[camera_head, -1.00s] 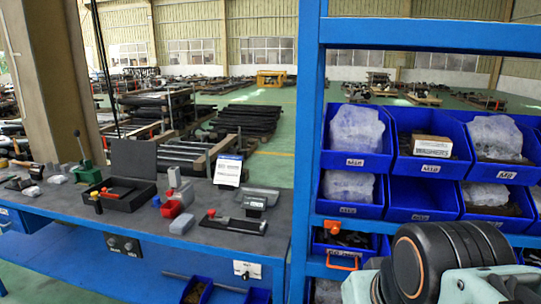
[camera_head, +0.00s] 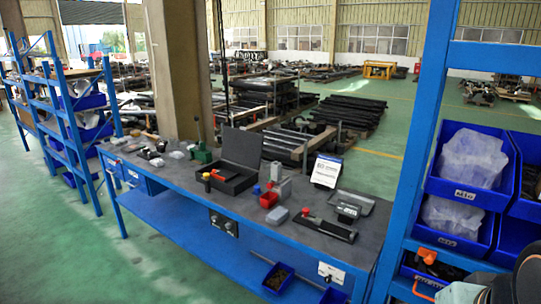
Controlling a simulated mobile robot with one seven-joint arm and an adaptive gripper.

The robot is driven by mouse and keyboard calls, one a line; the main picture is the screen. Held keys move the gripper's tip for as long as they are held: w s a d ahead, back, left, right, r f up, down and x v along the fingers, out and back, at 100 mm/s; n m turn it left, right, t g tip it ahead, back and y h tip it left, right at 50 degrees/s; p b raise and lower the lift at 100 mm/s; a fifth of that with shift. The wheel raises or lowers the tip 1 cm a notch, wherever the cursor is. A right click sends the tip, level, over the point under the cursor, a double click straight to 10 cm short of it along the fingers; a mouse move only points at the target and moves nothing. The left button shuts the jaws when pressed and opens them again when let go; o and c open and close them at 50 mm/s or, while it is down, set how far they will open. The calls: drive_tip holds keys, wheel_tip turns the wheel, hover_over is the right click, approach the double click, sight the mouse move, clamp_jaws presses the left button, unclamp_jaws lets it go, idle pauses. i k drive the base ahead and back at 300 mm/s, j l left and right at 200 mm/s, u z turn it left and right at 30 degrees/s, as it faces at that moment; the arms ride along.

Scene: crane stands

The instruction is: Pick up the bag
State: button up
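A clear, whitish plastic bag (camera_head: 469,158) sits in an upper blue bin on the blue shelf at the right. A second, similar bag (camera_head: 449,215) sits in the blue bin below it. The frames do not show which one is the bag of the task. Their contents are too blurred to tell. Parts of my arm show at the lower right corner, in front of the shelf. My gripper's fingers are not in view.
A blue upright (camera_head: 414,140) of the shelf stands left of the bins. Another blue rack (camera_head: 75,125) stands far left. Green floor (camera_head: 60,250) is clear in front.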

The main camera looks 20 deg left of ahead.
sight(158, 163)
drive_tip(key=u, duration=1.85)
drive_tip(key=i, duration=3.3)
drive_tip(key=i+l+u, duration=0.15)
drive_tip(key=i+u, duration=0.2)
drive_tip(key=i, duration=0.55)
drive_tip(key=i+j, duration=0.1)
drive_tip(key=j, duration=0.25)
drive_tip(key=i+j+z, duration=0.1)
drive_tip(key=j, duration=0.3)
